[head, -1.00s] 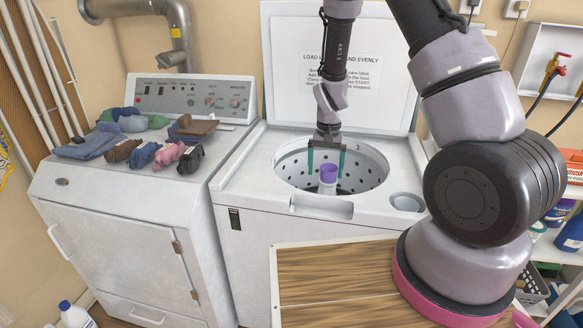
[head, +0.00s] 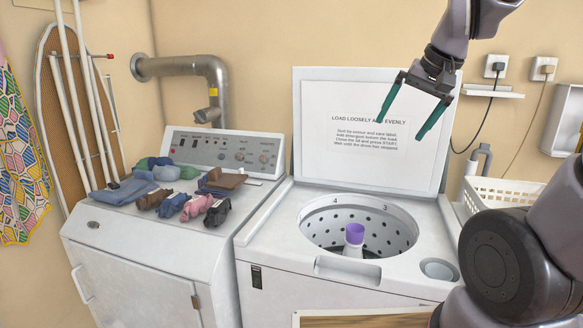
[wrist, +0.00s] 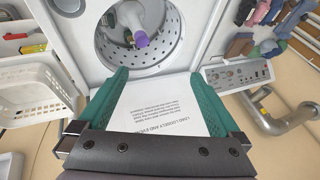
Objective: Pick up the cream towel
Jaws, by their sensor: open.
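I cannot make out a cream towel in either view. My gripper (head: 401,130) is open and empty, raised in front of the washer's upright lid (head: 360,155). In the wrist view its two green fingers (wrist: 157,75) stand wide apart with nothing between them. Folded cloths lie on the dryer top: a blue one (head: 122,191), green ones (head: 143,164) and a brown one (head: 225,181). Several small rolled bundles in brown, blue, pink and dark grey lie in front of them.
A grey duct (head: 200,66) rises behind the dryer.

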